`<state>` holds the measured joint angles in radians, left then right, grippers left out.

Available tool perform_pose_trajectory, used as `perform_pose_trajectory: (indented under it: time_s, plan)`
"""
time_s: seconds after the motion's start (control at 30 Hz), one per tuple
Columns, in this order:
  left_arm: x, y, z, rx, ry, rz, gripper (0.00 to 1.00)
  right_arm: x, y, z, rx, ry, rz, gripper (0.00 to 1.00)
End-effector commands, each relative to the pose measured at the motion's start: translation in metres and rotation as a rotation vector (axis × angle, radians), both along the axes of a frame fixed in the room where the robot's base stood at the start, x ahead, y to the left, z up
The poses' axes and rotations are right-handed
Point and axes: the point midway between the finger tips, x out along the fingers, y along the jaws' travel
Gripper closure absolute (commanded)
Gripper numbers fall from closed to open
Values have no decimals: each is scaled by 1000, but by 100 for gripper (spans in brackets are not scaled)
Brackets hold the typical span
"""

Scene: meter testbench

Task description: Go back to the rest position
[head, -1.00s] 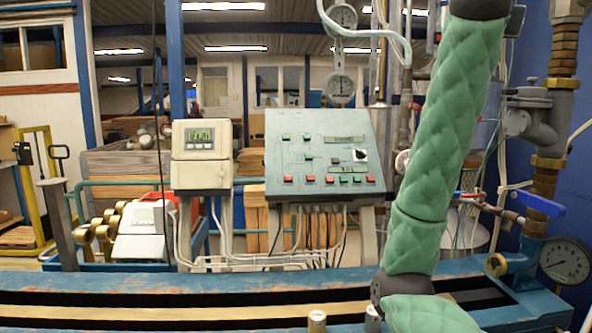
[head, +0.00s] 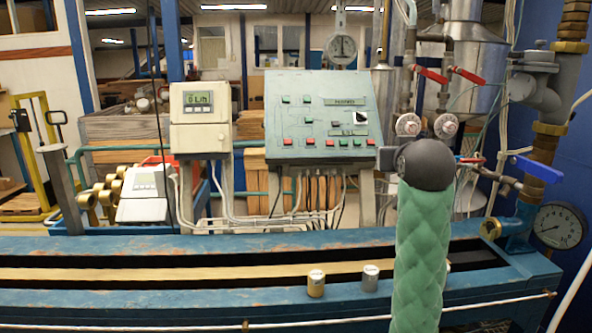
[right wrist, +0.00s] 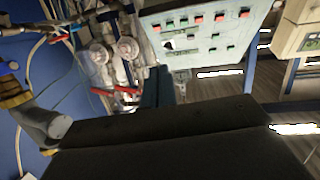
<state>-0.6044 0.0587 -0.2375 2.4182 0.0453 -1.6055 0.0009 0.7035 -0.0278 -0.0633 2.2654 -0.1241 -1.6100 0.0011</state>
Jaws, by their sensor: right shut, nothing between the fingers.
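My right arm, in its green quilted sleeve, rises from the bottom right of the head view and ends there in a dark round joint; I cannot make out the gripper itself in that view. In the right wrist view, my right gripper (right wrist: 162,137) shows as large dark surfaces across the bottom, meeting along a seam. It is shut and empty. The wrist picture is turned over, with the control panel (right wrist: 205,32) at the top, apart from the gripper. My left gripper is not in view.
The sloping control panel (head: 320,117) and a cream meter box (head: 200,137) stand behind the blue bench (head: 150,302). Two small metal cylinders stand on the bench left of my arm. Pipes with red-handled valves (head: 430,75) and a pressure gauge (head: 561,226) are at the right.

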Motion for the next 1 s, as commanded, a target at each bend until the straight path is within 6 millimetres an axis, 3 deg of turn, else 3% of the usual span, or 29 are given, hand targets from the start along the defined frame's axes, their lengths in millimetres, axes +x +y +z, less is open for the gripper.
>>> perform_pose_trajectory:
  time_s: [0.03,0.1,0.47,0.77,1.0]
  plan:
    - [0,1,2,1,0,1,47,-3,6,-22,-3,28,20,100]
    - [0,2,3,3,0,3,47,-9,14,-48,-6,60,48,100]
    - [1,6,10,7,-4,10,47,-52,46,-180,-10,241,164,100]
    - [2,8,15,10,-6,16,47,-105,64,-281,-5,402,226,100]
    - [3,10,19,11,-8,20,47,-157,73,-358,-2,541,250,100]
